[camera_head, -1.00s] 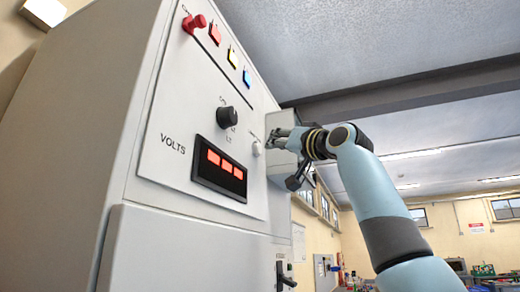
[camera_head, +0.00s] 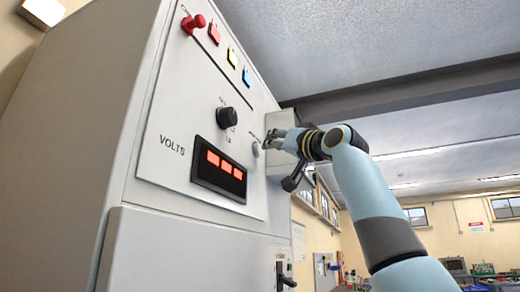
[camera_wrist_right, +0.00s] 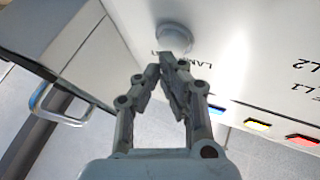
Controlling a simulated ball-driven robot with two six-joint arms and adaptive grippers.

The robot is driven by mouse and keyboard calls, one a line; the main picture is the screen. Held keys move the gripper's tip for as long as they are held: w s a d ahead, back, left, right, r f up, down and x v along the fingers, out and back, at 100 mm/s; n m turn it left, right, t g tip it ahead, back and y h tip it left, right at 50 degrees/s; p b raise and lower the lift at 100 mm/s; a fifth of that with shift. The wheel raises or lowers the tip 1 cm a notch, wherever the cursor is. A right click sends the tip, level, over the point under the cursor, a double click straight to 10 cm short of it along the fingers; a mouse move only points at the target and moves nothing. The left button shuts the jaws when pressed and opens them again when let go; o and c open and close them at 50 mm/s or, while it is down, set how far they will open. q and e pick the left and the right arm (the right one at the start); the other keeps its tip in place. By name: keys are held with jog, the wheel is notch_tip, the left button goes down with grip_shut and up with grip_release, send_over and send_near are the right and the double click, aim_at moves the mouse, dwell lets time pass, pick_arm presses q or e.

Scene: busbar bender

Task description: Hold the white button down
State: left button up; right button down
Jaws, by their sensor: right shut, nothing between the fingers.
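The white button (camera_head: 255,149) is a small round knob on the right side of the grey panel, right of the black rotary knob. It shows large in the right wrist view (camera_wrist_right: 175,37), beside the letters "LAM". My right gripper (camera_head: 268,142) is at the panel's right edge, close to the button. In the wrist view the right gripper's fingertips (camera_wrist_right: 173,62) are together and empty, at the button's near edge. I cannot tell whether they touch it, nor whether the button is pressed in. My left gripper is in neither view.
The cabinet panel carries a red knob (camera_head: 193,24), coloured lamps (camera_head: 232,59), a black rotary knob (camera_head: 227,118) and a lit red VOLTS display (camera_head: 218,169). A grey box (camera_head: 280,165) sits on the cabinet's right side, close to my gripper. Right of the arm is open room.

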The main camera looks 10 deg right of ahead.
jog(key=shift+w+a, duration=0.3)
jog(key=shift+a, duration=0.2)
dwell(1.9)
jog(key=shift+s+d, duration=0.1)
jog(key=shift+d, duration=0.05)
dwell(0.4)
jog(key=shift+s+d, duration=0.4)
jog(key=shift+d, duration=0.2)
jog(key=shift+s+d, duration=0.1)
jog(key=shift+s+d+b, duration=0.3)
jog(key=shift+s+d, duration=0.4)
jog(key=shift+d, duration=0.3)
jog(key=shift+s+d+b, duration=0.25)
jog(key=shift+s+d, duration=0.4)
jog(key=shift+d, duration=0.35)
jog(key=shift+f, duration=0.1)
